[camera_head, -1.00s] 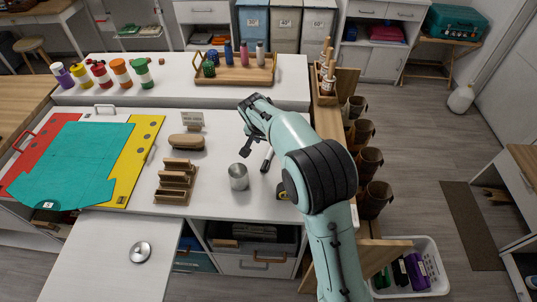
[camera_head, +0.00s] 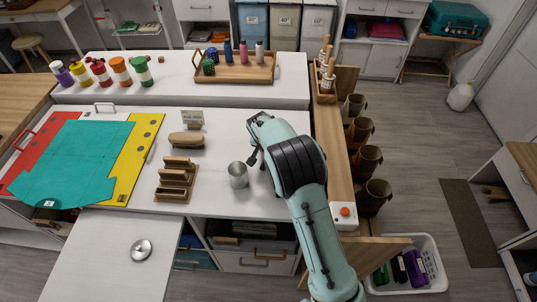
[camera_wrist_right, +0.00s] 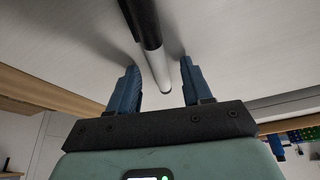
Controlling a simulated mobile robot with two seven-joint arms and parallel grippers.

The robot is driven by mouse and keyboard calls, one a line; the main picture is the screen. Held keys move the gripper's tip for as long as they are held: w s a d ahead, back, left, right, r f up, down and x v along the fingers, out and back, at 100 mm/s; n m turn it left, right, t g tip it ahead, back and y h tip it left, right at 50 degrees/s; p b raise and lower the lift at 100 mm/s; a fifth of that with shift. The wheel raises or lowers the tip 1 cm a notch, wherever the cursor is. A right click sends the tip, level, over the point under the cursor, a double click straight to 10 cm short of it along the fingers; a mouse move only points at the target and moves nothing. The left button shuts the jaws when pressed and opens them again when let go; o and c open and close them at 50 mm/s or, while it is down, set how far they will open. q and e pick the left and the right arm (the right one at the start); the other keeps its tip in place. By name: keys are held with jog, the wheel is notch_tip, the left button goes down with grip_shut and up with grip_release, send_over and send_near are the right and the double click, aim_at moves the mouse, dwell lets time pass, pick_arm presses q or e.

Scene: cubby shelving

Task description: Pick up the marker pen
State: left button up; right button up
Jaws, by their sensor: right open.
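The marker pen (camera_wrist_right: 151,38) is black and white and lies on the white tabletop in the right wrist view. Its pale end reaches between the two blue fingers of my right gripper (camera_wrist_right: 159,66). The fingers are open, one on each side of the pen, with a gap on both sides. In the head view my right gripper (camera_head: 255,158) is low over the white desk (camera_head: 215,150), just behind and right of a metal cup. My arm and gripper mostly hide the pen there. My left gripper is not in view.
The metal cup (camera_head: 238,175) stands close to the gripper. A wooden organizer (camera_head: 175,182) and an eraser-like block (camera_head: 186,140) are to its left. A red-button box (camera_head: 344,214) sits nearer.

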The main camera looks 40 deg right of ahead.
grip_shut()
dwell(0.3)
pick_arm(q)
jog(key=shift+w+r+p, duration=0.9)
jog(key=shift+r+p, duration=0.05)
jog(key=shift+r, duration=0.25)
pick_arm(e)
notch_tip(320, 180, up, 20)
